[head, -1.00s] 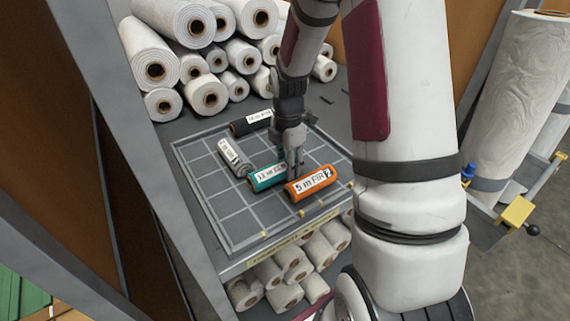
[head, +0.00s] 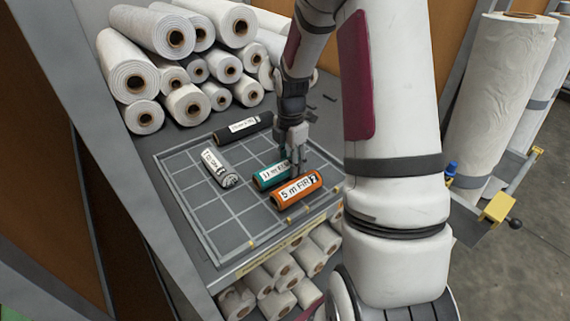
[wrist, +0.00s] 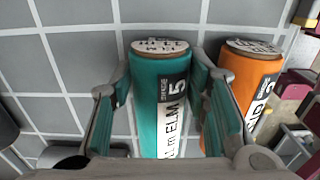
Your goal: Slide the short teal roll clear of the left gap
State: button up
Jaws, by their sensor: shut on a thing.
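The short teal roll (head: 266,177) lies on the gridded tray (head: 205,240), with a white label reading ELM. In the wrist view the teal roll (wrist: 146,100) stands between the two fingers of my gripper (wrist: 160,82), which is shut on it. In the head view my gripper (head: 292,158) reaches down at the roll's right end and hides part of it. An orange roll (head: 285,200) labelled 5 m FIR lies close in front of the teal roll. A grey-white roll (head: 214,163) lies to its left, with a strip of bare tray between them.
A black roll (head: 224,134) lies along the tray's back edge. White rolls (head: 168,75) are stacked behind, and more (head: 275,275) sit on the shelf below. The tray's left and front-left cells are bare. The orange roll is close to my right finger in the wrist view.

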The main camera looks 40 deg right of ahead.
jog(key=o, duration=1.3)
jog(key=shift+c, duration=0.2)
notch_tip(320, 180, up, 12)
